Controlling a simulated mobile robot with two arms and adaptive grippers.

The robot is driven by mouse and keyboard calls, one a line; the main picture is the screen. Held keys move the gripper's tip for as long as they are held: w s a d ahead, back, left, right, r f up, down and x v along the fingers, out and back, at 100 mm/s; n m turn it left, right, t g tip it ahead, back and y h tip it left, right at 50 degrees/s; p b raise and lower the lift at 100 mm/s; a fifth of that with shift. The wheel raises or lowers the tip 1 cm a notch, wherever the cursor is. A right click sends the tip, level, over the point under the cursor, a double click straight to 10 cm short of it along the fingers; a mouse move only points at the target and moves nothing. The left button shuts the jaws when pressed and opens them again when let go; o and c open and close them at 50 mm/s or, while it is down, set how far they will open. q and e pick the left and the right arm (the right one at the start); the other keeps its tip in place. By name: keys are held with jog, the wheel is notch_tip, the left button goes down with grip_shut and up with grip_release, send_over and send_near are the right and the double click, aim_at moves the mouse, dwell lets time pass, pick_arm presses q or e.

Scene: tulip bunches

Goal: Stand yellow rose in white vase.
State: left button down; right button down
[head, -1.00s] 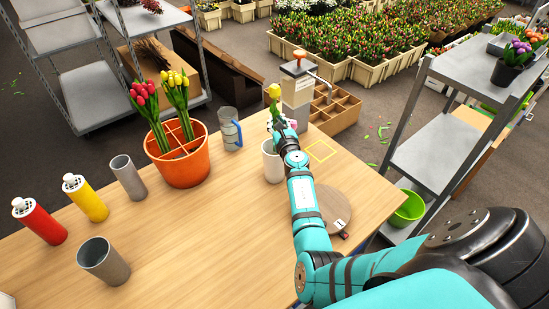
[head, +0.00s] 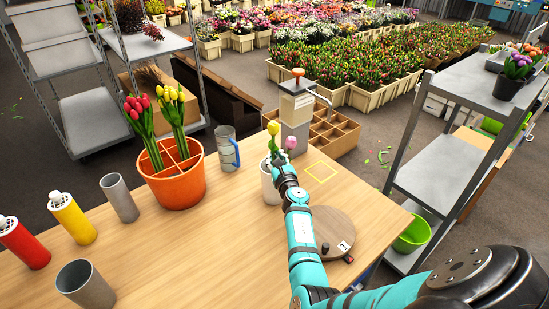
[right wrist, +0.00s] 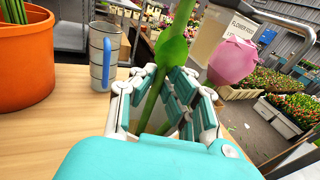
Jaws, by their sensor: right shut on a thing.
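The yellow rose (head: 273,128) stands about upright, bloom up, above the white vase (head: 267,187). My right gripper (head: 277,165) is shut on its green stem, just over the vase's mouth. In the right wrist view the stem (right wrist: 180,22) with a leaf runs down between my gripper's fingers (right wrist: 172,100); the bloom is out of that view. My gripper hides much of the vase's rim and the stem's lower end, so I cannot tell whether the end is inside. A pink flower (head: 291,143) shows just right of the rose and in the right wrist view (right wrist: 232,60).
A blue-handled jug (head: 227,150) and an orange pot (head: 180,185) of tulips stand left of the vase. A dispenser (head: 296,105) stands behind it. A round wooden board (head: 332,228) and a yellow outlined square (head: 321,171) lie to the right.

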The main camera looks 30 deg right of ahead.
jog(key=shift+f+b, duration=0.35)
jog(key=shift+f, duration=0.15)
jog(key=c, duration=1.4)
grip_release()
jog(key=shift+r, duration=0.1)
jog(key=shift+c, duration=0.2)
jog(key=shift+r+p, duration=0.5)
jog(key=shift+p, duration=0.1)
jog(key=p+v, duration=0.2)
jog(key=v, duration=0.2)
jog(key=shift+s+r, duration=0.1)
jog(key=shift+r, duration=0.05)
jog(key=p, duration=0.2)
send_near(274, 154)
jog(key=s, duration=0.3)
jog(key=shift+w+a, duration=0.1)
jog(key=shift+a, duration=0.4)
